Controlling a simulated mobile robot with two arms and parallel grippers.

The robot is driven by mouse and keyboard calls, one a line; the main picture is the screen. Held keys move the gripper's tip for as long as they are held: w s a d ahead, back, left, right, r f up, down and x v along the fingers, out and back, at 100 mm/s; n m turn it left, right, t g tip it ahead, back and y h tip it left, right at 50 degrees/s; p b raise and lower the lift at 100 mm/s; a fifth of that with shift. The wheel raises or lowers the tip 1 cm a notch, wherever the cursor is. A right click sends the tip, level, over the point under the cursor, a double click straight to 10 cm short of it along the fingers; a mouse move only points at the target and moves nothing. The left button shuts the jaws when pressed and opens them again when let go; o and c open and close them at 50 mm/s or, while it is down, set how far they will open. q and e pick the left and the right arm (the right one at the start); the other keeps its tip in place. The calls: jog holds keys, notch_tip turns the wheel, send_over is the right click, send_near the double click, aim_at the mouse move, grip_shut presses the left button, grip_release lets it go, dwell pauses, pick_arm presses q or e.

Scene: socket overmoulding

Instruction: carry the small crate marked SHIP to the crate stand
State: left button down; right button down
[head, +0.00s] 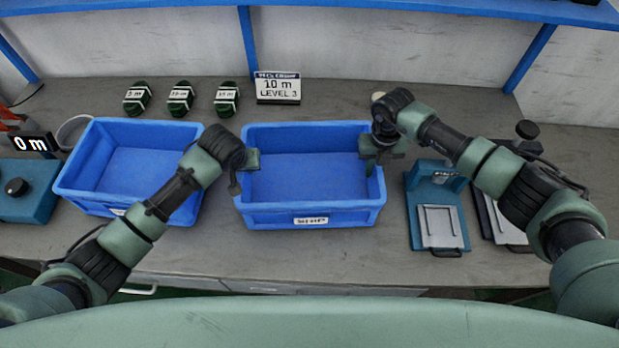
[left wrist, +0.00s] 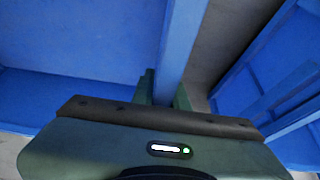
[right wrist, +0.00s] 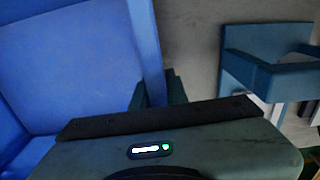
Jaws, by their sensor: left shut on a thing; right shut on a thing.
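A blue open crate (head: 350,214) sits at the middle of the bench, with a white label (head: 311,220) on its front wall; the lettering is too small to read surely. The crate looks empty. My left gripper (head: 250,160) is shut on its left wall, which shows between the fingers in the left wrist view (left wrist: 180,45). My right gripper (head: 374,152) is shut on its right wall, which also shows in the right wrist view (right wrist: 147,45). I cannot tell whether the crate is clear of the bench. I see nothing I can identify as the crate stand.
A second blue crate (head: 70,183) stands close on the left, partly behind my left arm. Several dark green coils (head: 180,98) and a "10 m LEVEL 3" sign (head: 278,87) stand behind. A teal fixture (head: 424,225) is on the right. A "0 m" display (head: 33,143) is far left.

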pick_arm(q)
jog(key=shift+r, duration=0.2)
pick_arm(e)
jog(key=shift+w+r, duration=0.1)
jog(key=shift+r, duration=0.15)
